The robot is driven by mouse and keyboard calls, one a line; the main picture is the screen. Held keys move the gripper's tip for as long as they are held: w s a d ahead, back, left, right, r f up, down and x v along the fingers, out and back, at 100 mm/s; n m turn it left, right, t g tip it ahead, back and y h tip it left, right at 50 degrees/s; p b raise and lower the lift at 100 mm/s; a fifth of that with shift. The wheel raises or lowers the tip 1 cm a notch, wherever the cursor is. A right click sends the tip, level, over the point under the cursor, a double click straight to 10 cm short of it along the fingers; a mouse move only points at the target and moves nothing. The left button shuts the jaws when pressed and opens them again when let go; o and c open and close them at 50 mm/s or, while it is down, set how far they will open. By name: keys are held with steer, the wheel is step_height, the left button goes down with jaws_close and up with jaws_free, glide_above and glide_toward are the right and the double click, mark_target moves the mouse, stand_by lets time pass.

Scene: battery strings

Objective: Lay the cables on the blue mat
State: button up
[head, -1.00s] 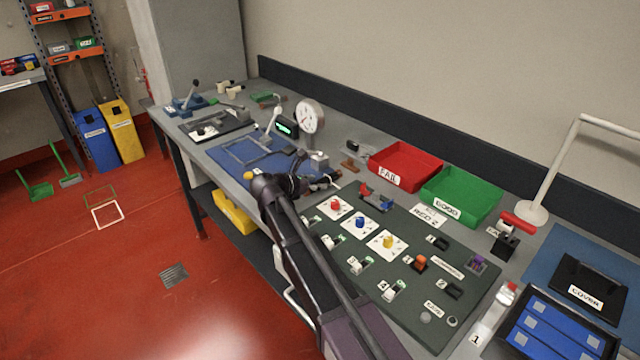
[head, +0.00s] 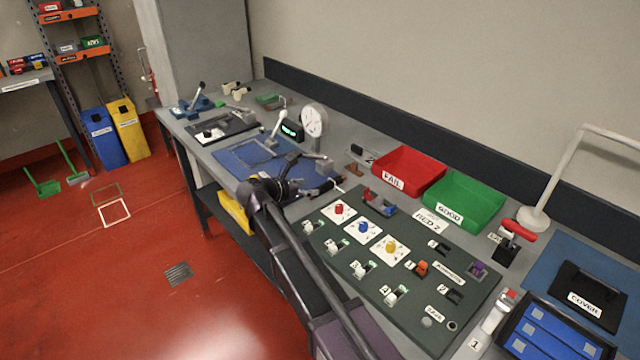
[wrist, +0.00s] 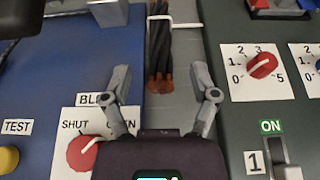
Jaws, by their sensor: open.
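The cables (wrist: 159,45) are a bundle of black strands with copper-coloured ends and a white tie across them. In the wrist view they lie on the grey bench strip between the blue mat (wrist: 62,62) and a dark green panel. The mat's right edge runs close beside the bundle. My gripper (wrist: 161,88) is open, one finger on each side of the copper ends, with nothing held. In the head view my gripper (head: 290,178) is over the near right part of the blue mat (head: 232,157), and the bundle is hard to make out there.
The mat carries a red SHUT/OPEN knob (wrist: 84,153), a yellow TEST button (wrist: 8,159) and a metal block (wrist: 110,12). The dark green panel (head: 405,312) holds knobs and switches. A gauge (head: 313,121), a red bin (head: 408,168) and a green bin (head: 462,200) stand behind.

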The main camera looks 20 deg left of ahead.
steer(key=p+v, duration=0.2)
steer(key=v, duration=0.4)
steer(key=shift+s+a+r, duration=0.1)
steer(key=shift+s, duration=0.1)
stand_by(0.4)
steer(key=shift+s, duration=0.15)
